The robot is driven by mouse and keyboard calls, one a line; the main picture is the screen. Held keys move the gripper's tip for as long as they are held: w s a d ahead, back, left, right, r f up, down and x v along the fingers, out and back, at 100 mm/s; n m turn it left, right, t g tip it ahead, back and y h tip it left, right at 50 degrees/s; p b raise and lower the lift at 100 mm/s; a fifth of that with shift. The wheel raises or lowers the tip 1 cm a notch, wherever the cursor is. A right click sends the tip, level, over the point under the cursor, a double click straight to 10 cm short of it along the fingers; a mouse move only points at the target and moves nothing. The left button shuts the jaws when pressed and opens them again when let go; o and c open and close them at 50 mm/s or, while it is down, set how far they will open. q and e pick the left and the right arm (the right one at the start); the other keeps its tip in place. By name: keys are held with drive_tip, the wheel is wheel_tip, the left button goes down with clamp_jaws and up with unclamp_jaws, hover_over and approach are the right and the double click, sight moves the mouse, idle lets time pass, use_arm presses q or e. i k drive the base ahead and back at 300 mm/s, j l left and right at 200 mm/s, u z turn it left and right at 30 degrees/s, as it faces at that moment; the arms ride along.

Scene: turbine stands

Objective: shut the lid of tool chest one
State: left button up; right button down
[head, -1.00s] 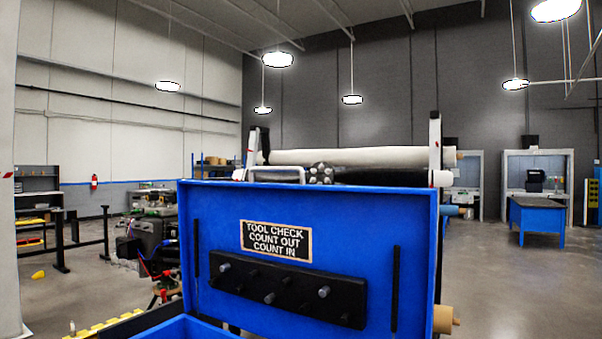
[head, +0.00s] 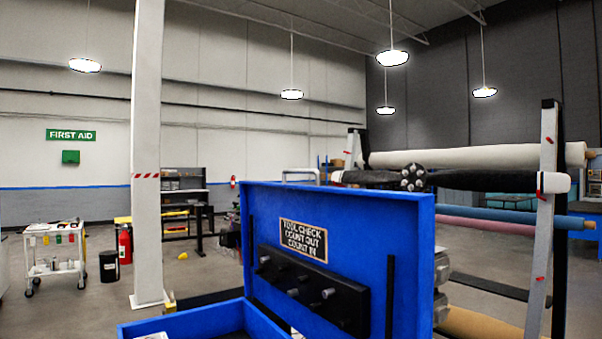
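The blue tool chest (head: 185,322) stands at the bottom middle of the head view, with only its upper rim and part of its inside showing. Its blue lid (head: 405,225) stands upright, open, its inner face toward me. On that face are a sign reading "TOOL CHECK COUNT OUT COUNT IN" (head: 303,241) and a black rack with several pegs (head: 315,290). No number shows on the chest. The chest's lower part is cut off by the frame's bottom edge. Neither of my grippers is in view.
A rack of large rolls (head: 545,225) stands behind the lid at right. A white column (head: 147,150) rises left of the chest. A white cart (head: 55,258), a black bin (head: 109,265) and a fire extinguisher (head: 125,243) stand further left. Open floor (head: 75,310) lies at front left.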

sight(331, 262)
drive_tip(key=i+l+u, duration=0.25)
drive_tip(key=l, duration=0.25)
drive_tip(key=l+u, duration=0.25)
drive_tip(key=l, duration=0.25)
drive_tip(key=l+u, duration=0.25)
drive_tip(key=l, duration=0.25)
